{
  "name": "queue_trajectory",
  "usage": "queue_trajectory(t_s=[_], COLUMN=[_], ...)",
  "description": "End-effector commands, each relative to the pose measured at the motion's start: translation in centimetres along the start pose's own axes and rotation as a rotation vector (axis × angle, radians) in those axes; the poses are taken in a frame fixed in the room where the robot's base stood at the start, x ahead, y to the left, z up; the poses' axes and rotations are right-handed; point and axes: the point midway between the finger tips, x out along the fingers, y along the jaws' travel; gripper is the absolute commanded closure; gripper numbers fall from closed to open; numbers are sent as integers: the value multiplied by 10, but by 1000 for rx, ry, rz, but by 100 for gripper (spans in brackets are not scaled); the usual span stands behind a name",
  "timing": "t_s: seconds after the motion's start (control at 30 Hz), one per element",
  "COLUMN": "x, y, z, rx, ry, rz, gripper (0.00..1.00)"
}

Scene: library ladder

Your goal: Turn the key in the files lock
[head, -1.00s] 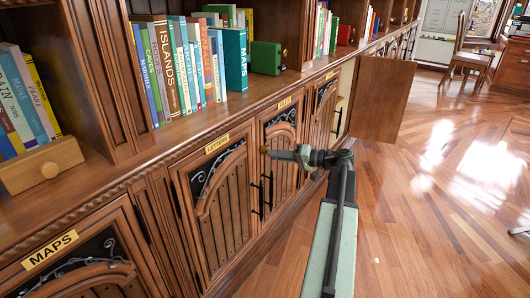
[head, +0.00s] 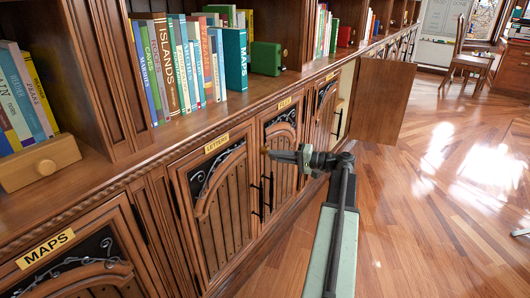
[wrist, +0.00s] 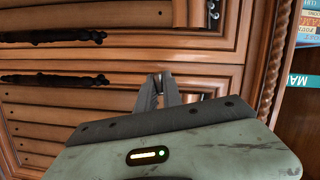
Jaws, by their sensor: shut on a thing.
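The files door (head: 283,140) is a carved wooden cabinet door under a small yellow label (head: 284,103). It looks closed. My gripper (head: 272,154) reaches its left edge from the right, its fingers level and pointing left. A small brass spot (head: 264,149), at the key and lock, shows just at the fingertips. In the wrist view my gripper (wrist: 162,80) has its fingers close together against the cabinet front, shut on the key. The key is mostly hidden between the fingers, so its angle cannot be told.
The letters door (head: 222,195) stands closed to the left, with dark bar handles (head: 262,195) between the doors. Another cabinet door (head: 380,98) hangs open beyond, sticking out into the room. Books and a green box (head: 267,58) stand on the shelf above.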

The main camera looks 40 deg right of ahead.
Motion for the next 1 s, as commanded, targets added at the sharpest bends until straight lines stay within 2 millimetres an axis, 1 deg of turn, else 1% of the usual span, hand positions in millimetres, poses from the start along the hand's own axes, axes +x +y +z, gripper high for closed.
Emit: queue_trajectory(t_s=[0.1,0.37,0.73,0.77,0.8,0.83,1.0], x=[0,0,0,0,0,0,0], y=[3,1,-1,-1,-1,-1,-1], z=[1,1,0,0,0,0,0], rx=[62,224,244,244,244,244,243], ry=[0,-1,-1,-1,-1,-1,-1], rz=[-19,-65,-70,-70,-70,-70,-70], gripper=[100,100,100,82,70,64,64])
